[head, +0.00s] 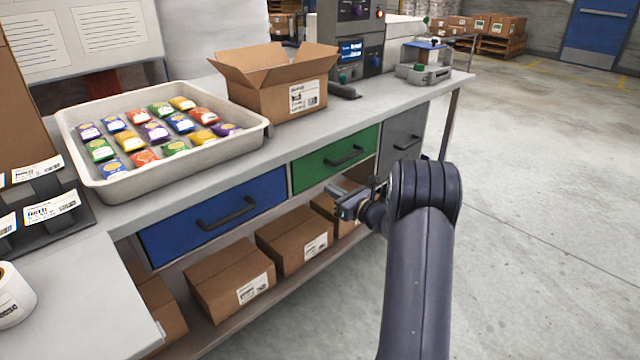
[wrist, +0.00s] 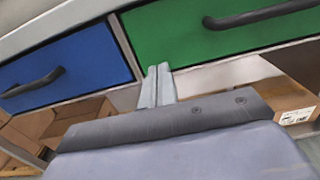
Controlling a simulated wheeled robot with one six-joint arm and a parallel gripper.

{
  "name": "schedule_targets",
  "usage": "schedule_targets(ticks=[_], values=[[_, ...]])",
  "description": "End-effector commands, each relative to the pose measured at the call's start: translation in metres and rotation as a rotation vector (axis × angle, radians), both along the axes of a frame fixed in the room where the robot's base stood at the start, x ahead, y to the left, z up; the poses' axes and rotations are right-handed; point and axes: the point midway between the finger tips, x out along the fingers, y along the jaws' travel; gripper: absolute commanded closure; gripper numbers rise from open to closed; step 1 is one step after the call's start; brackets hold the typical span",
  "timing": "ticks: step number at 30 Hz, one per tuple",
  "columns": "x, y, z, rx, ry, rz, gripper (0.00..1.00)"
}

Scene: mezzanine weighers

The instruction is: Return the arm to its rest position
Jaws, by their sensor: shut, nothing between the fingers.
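My gripper (head: 338,196) hangs in front of the workbench, just below the green drawer, with the arm folded to the right of it. In the wrist view the two fingers of my gripper (wrist: 158,86) lie side by side, shut and empty. They point toward the bench front near the gap between the blue drawer (wrist: 62,70) and the green drawer (wrist: 215,35). Whether the fingertips touch the bench cannot be told. All the drawers look closed.
The bench top holds a tray (head: 200,165) of colourful packets, an open cardboard box (head: 290,100) and a weighing device (head: 423,62). Closed cartons (head: 230,280) stand on the lower shelf. Open concrete floor (head: 550,200) lies to the right.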

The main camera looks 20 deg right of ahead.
Motion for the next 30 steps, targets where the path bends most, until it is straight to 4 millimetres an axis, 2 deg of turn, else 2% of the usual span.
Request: schedule_targets(ticks=[3,6,12,23,26,30], values=[[-0.022,-0.010,0.002,-0.001,0.001,-0.003,1.00],[-0.034,-0.016,0.001,-0.001,0.000,-0.002,1.00],[-0.045,-0.019,0.001,-0.002,-0.001,0.000,1.00],[-0.044,-0.019,0.000,-0.002,0.000,0.001,1.00],[-0.038,-0.016,-0.001,-0.002,0.000,0.002,1.00],[-0.018,-0.007,-0.001,-0.003,0.000,0.003,1.00]])
